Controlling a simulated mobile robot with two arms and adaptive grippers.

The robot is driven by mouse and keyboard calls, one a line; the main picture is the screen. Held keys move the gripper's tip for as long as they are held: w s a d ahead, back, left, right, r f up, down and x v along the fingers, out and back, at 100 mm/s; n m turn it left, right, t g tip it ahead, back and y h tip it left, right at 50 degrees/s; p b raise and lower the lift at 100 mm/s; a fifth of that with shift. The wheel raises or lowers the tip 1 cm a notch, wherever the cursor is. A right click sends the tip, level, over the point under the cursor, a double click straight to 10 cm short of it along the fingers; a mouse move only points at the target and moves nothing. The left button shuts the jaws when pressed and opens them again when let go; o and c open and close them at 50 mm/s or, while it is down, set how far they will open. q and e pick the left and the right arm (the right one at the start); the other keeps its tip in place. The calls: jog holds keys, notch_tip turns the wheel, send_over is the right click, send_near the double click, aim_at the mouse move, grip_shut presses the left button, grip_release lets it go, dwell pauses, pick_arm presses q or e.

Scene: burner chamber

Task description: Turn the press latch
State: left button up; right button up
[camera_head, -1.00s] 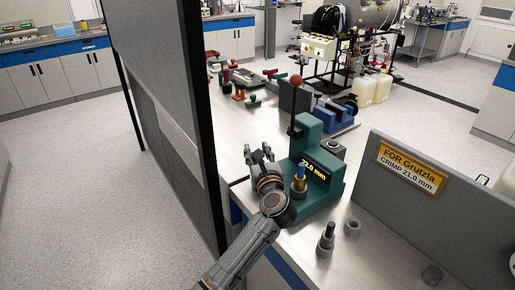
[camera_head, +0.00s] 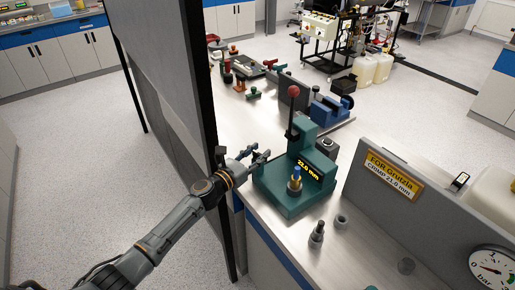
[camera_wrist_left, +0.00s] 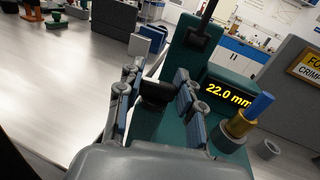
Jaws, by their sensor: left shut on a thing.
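The green press (camera_head: 300,170) stands on the metal bench, with a red-knobbed lever (camera_head: 292,118) upright at its back. Its display reads 22.0 mm in the left wrist view (camera_wrist_left: 228,95). A brass and blue piece (camera_head: 295,180) stands on its front base. My left gripper (camera_head: 262,157) is at the press's left side. In the left wrist view its fingers (camera_wrist_left: 158,88) are closed around a dark knob-like part (camera_wrist_left: 157,93), which looks like the press latch; the fingers partly cover it. My right gripper is not in view.
A grey panel with a yellow CRIMP label (camera_head: 393,172) stands right of the press. Metal fittings (camera_head: 317,234) stand in front of it. A tall dark partition (camera_head: 200,100) rises close to my left arm. Blue clamps (camera_head: 330,110) sit behind the press.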

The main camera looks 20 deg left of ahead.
pick_arm(q)
jog(key=shift+m+g+h+b, duration=1)
jog(key=shift+m+h, duration=0.4)
jog(key=shift+h, duration=0.5)
jog(key=shift+g+h, duration=0.3)
jog(key=o, duration=1.2)
jog(key=shift+w, duration=0.1)
jog(key=v, duration=1.2)
